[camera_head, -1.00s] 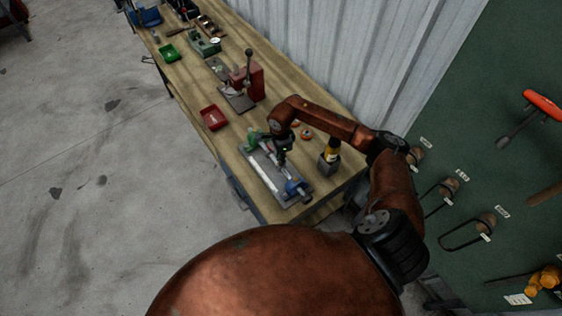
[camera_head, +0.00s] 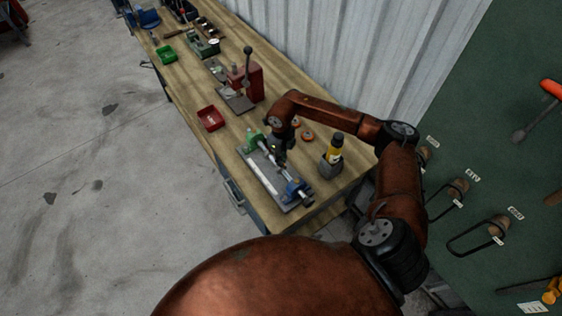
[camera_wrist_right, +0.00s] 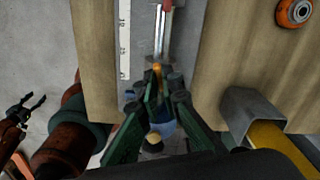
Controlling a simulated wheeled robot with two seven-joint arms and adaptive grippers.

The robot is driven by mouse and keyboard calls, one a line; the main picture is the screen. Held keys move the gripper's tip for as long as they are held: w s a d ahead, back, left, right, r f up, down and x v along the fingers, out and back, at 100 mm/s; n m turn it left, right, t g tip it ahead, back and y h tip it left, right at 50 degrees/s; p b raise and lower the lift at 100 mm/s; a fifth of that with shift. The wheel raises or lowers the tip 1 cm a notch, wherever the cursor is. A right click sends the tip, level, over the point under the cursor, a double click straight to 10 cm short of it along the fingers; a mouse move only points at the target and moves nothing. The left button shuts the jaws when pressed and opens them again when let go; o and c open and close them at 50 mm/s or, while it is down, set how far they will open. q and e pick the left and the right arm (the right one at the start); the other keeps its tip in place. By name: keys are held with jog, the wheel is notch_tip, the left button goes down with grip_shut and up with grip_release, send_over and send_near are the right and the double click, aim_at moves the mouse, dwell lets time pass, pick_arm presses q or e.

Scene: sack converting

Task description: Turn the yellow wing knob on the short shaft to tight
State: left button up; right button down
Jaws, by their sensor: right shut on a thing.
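The yellow wing knob (camera_wrist_right: 157,68) shows as a small yellow-orange piece at the fingertips of my right gripper (camera_wrist_right: 157,82) in the right wrist view. The green fingers are shut on it and hide most of it. The bright shaft (camera_wrist_right: 160,35) runs away from it. In the head view my right gripper (camera_head: 279,158) is down over the grey fixture plate (camera_head: 262,175), between a green block (camera_head: 253,139) and a blue block (camera_head: 296,188); the knob is too small to make out there. My left gripper (camera_wrist_right: 24,108) hangs open and empty at the left of the right wrist view.
A yellow bottle (camera_head: 335,147) stands in a grey holder (camera_head: 330,167) right of the fixture. Orange rings (camera_head: 307,136) lie behind the gripper. A red tray (camera_head: 210,118) and a red lever press (camera_head: 246,82) stand farther along the bench (camera_head: 190,88).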

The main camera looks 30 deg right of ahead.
jog(key=shift+m+b, duration=0.5)
jog(key=shift+m, duration=1.5)
jog(key=c, duration=2.1)
grip_release()
notch_tip(320, 180, up, 12)
